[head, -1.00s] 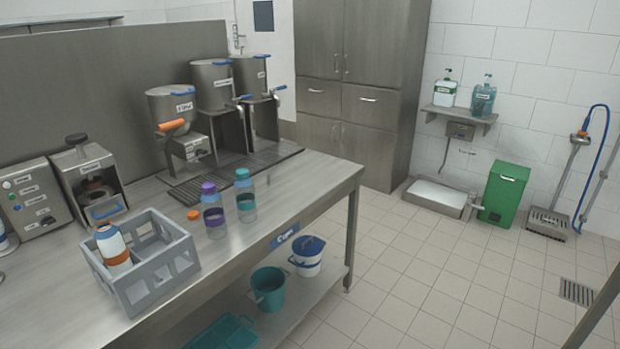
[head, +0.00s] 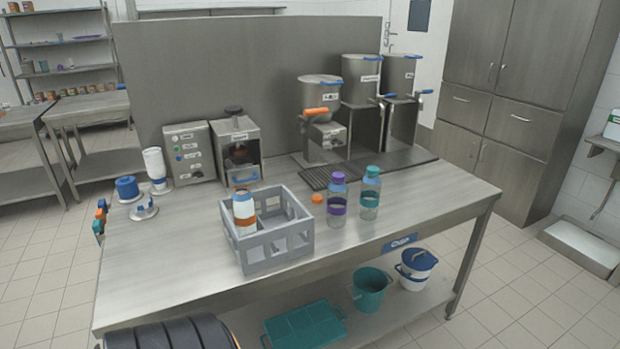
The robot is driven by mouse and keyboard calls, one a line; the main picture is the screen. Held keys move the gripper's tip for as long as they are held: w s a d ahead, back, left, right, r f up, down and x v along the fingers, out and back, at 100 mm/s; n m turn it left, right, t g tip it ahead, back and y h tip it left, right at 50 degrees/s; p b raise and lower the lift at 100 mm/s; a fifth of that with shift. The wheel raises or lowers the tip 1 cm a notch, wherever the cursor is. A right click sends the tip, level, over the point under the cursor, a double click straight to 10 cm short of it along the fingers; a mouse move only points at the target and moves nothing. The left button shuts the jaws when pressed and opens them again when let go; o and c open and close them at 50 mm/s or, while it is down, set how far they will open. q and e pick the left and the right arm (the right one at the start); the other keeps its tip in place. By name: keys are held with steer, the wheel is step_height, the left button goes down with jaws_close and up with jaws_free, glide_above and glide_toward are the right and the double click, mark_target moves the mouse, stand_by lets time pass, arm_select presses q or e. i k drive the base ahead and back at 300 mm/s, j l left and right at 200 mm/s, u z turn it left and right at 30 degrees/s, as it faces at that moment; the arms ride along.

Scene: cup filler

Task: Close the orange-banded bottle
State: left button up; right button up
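The orange-banded bottle (head: 244,208) stands upright in the left part of a grey crate (head: 268,258) on the steel table. It looks full of something white, and no cap shows on its top. A small orange cap (head: 317,198) lies on the table to the right of the crate, just left of the purple-banded bottle (head: 337,203). The teal-banded bottle (head: 369,197) stands beside that one. Both of these have caps on. Neither of my grippers is in view.
Filling tanks (head: 321,95) with a drip grate stand at the back right of the table (head: 180,265). A control box (head: 191,153) and a capping-type machine (head: 237,152) stand behind the crate. The table's front left is clear. Buckets (head: 370,290) stand on the lower shelf.

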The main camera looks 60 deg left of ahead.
mark_target(243, 200)
steer(key=u, duration=3.25)
